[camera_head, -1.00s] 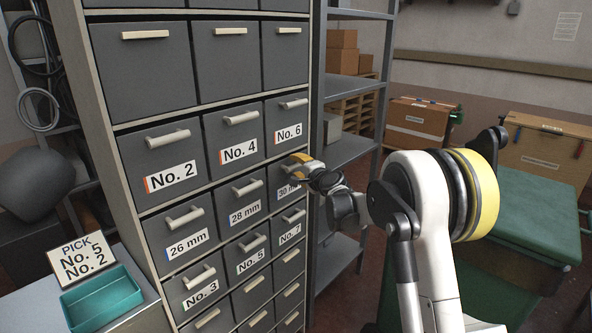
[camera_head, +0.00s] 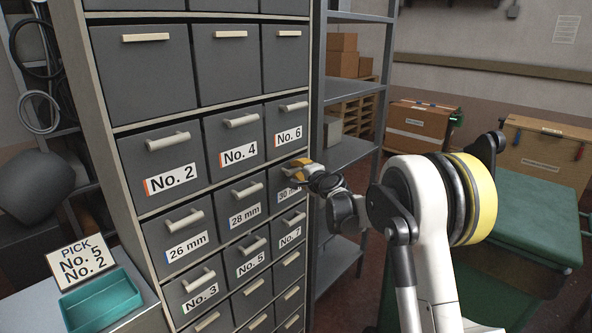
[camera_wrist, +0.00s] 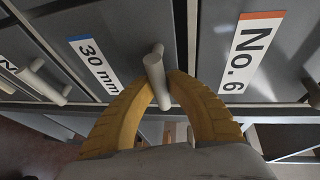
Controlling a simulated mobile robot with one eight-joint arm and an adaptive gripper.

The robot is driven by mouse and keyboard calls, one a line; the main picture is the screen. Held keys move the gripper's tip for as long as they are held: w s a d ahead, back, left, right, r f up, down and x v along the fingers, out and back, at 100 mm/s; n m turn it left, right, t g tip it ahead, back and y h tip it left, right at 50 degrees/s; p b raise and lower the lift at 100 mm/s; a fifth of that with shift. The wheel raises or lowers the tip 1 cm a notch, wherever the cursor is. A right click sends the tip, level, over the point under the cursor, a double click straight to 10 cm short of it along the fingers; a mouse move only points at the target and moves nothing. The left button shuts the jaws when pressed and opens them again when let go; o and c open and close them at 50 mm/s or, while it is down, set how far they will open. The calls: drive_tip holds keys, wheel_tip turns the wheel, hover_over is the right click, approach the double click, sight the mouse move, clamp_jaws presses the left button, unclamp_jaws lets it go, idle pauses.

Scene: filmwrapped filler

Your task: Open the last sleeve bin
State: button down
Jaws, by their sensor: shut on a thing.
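The 30 mm bin (camera_head: 283,181) is in the right column of the grey drawer cabinet, under the No. 6 bin and above No. 7. Its label (camera_wrist: 95,66) shows in the wrist view, partly covered by my gripper in the head view. My gripper (camera_head: 300,167) is at this bin's front. In the wrist view its yellow fingers (camera_wrist: 160,90) are closed around the pale bar handle (camera_wrist: 155,72) beside the 30 mm label. The 26 mm bin (camera_head: 178,232) and 28 mm bin (camera_head: 238,203) are in the same row and look shut. I cannot tell whether the 30 mm bin stands out slightly.
The No. 6 bin (camera_head: 285,121) is directly above, the No. 7 bin (camera_head: 289,224) below. A metal shelf rack (camera_head: 352,152) stands close on the right. A teal tray (camera_head: 101,300) and pick card (camera_head: 80,262) are at lower left. A green-topped table (camera_head: 525,215) is at right.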

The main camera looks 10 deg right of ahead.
drive_tip(key=s+d+f+b, duration=0.2)
drive_tip(key=s+d+f, duration=0.2)
drive_tip(key=s, duration=0.1)
drive_tip(key=shift+s+d+f, duration=0.2)
drive_tip(key=shift+s+f, duration=0.15)
drive_tip(key=shift+f, duration=0.05)
idle(0.5)
drive_tip(key=shift+d, duration=0.1)
idle(0.4)
